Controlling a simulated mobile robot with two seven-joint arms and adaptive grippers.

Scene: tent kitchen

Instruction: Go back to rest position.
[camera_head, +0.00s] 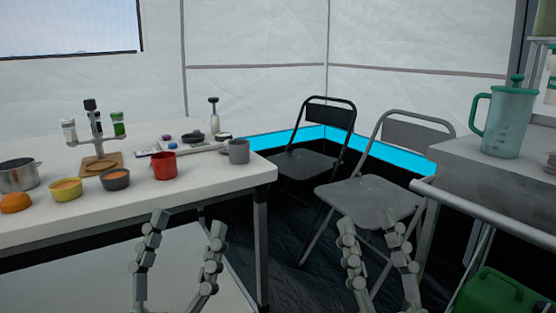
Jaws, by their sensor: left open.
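My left gripper (189,221) is at the bottom of the head view, in front of the white table's near edge. Its two grey jointed fingers point up and stand wide apart, open, with nothing between them. My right gripper (370,222) is to its right, in front of the grey folding chair. Its two fingers also point up and are spread apart, with nothing held between them. Both grippers appear clear of the furniture. The bases of both grippers are cut off by the lower picture edge.
The white table (230,190) at left bears a red cup (163,166), a grey cup (239,151), bowls, a pot and a spice rack. A black chair (308,163) and a grey chair (370,199) stand behind. A counter (480,165) with a green-lidded jug (503,120) is right.

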